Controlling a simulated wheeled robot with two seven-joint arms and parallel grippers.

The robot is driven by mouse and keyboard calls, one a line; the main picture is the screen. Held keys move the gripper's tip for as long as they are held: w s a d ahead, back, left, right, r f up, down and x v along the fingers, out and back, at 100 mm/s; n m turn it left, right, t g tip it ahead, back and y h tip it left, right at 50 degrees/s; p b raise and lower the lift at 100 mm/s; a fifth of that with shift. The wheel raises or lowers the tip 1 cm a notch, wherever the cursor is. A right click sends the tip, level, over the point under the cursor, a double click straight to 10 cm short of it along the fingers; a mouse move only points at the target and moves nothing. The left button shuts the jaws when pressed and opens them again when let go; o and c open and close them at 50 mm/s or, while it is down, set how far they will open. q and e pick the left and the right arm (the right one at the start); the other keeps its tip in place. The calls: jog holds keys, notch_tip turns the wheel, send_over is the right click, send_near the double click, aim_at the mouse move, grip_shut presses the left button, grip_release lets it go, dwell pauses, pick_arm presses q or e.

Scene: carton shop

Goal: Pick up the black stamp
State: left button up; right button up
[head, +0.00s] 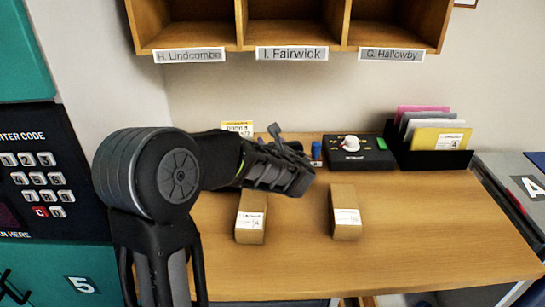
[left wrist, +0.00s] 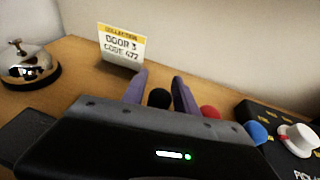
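The black stamp shows in the left wrist view as a round black knob (left wrist: 159,98) between the two purple-grey fingers of my left gripper (left wrist: 159,92). The fingers stand apart on either side of it, and I see no clear contact; its lower part is hidden behind the gripper body. In the head view my left gripper (head: 287,146) is over the back of the wooden desk and hides the black stamp. A red stamp (left wrist: 209,113) and a blue stamp (left wrist: 257,131) stand to its right; the blue one also shows in the head view (head: 316,150). My right gripper is out of view.
A black device (head: 360,158) with a white knob stands right of the stamps, then a black file holder (head: 430,159). A bell (left wrist: 28,66) and a collection card (left wrist: 121,45) are left of the gripper. Two cartons (head: 251,218) (head: 345,212) lie in front.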

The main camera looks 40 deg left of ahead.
pick_arm(q)
jog(key=shift+c, duration=0.3)
grip_shut()
dwell(0.3)
